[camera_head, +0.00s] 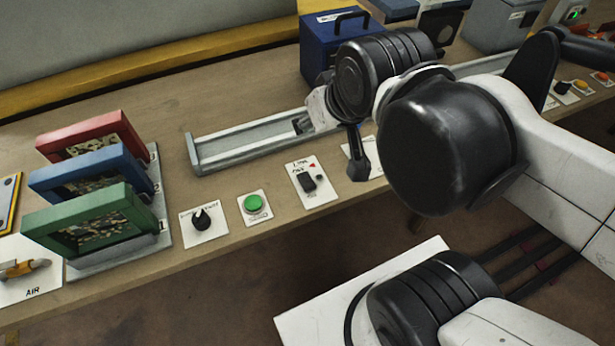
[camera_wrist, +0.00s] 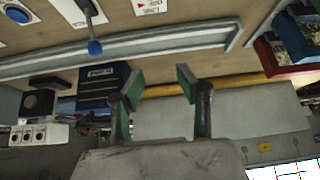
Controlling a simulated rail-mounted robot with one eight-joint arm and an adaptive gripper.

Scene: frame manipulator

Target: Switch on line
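The line switch (camera_head: 308,182) is a black toggle on a white plate with a red mark and small lettering, on the front strip of the bench. I cannot tell its setting. A labelled white plate with a red mark (camera_wrist: 149,6) is cut off at the top of the wrist view, where the scene appears upside down. My gripper (camera_wrist: 157,86) shows there with two green-padded fingers apart and nothing between them. It points towards the back of the bench, away from the plate. In the head view my arm hides most of it.
A metal rail (camera_head: 240,138) runs behind the switch. A green button (camera_head: 253,204) and a black knob (camera_head: 202,219) sit to its left. A blue-tipped lever (camera_wrist: 94,46) stands near the plate. A blue box (camera_head: 318,45) is at the back; coloured frames (camera_head: 92,222) stand left.

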